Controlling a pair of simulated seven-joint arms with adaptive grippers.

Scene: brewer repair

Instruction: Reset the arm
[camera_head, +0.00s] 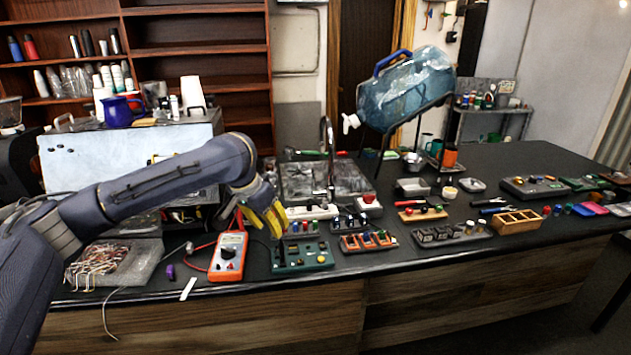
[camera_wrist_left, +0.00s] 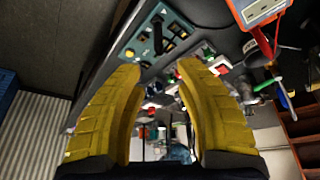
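My left arm (camera_head: 150,192) comes in from the left over the counter and bends down at the wrist. Its yellow-fingered left gripper (camera_head: 273,222) points down just above the back of the teal control board (camera_head: 303,255). In the left wrist view, the two fingers of the left gripper (camera_wrist_left: 160,68) are spread apart with nothing between them. The teal board (camera_wrist_left: 148,42) shows just beyond the fingertips. My right arm and gripper are in neither view.
An orange multimeter (camera_head: 228,258) with red leads lies left of the teal board. A tray of wires (camera_head: 115,262) sits under my left arm. Small boards with coloured parts, including one orange-black board (camera_head: 368,243), fill the counter to the right.

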